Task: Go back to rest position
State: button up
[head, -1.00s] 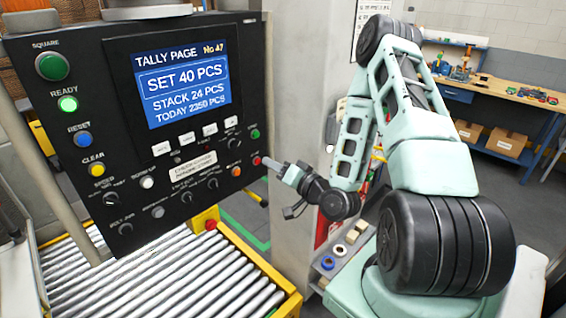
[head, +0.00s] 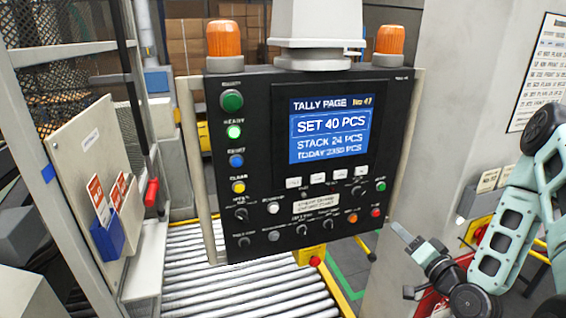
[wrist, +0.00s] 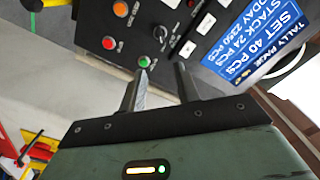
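My gripper (head: 400,230) is at the right in the head view, in front of the lower right of the black control panel (head: 259,150). In the wrist view my gripper (wrist: 162,72) shows two grey fingers apart with nothing between them. The panel's green (wrist: 144,62) and red (wrist: 109,43) buttons lie beyond the fingertips, with no contact that I can make out. The blue screen (head: 330,130) reads "SET 40 PCS", "STACK 24 PCS" and a TODAY count. The green READY lamp (head: 234,132) is lit.
A roller conveyor (head: 200,285) runs below the panel. Two orange beacons (head: 224,38) top the panel. A mesh guard and a cabinet with a blue card holder (head: 107,238) stand at left. A grey pillar (head: 440,110) rises behind my arm at right.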

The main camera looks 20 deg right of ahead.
jog(key=w+a+f+n+g+y+b, duration=0.1)
jog(key=a+f+n+g+b, duration=0.25)
jog(key=a, duration=0.25)
jog(key=w+a+f+n+g+y+b, duration=0.1)
jog(key=a+f+n+g+b, duration=0.25)
jog(key=a, duration=0.35)
jog(key=a+f+n+g+y+b, duration=0.2)
jog(key=a+f+n+g+b, duration=0.15)
jog(key=a, duration=0.25)
jog(key=s+a+r+n+g+h+b, duration=0.1)
jog(key=s+a+b, duration=0.4)
jog(key=s, duration=0.6)
jog(key=s+a+r+n+g+h+b, duration=0.2)
jog(key=s+a+n+g+b, duration=0.3)
jog(key=s, duration=0.7)
jog(key=shift+s+a+g+h, duration=0.15)
jog(key=shift+a+g+h, duration=0.3)
jog(key=shift+g, duration=0.3)
jog(key=shift+d, duration=0.1)
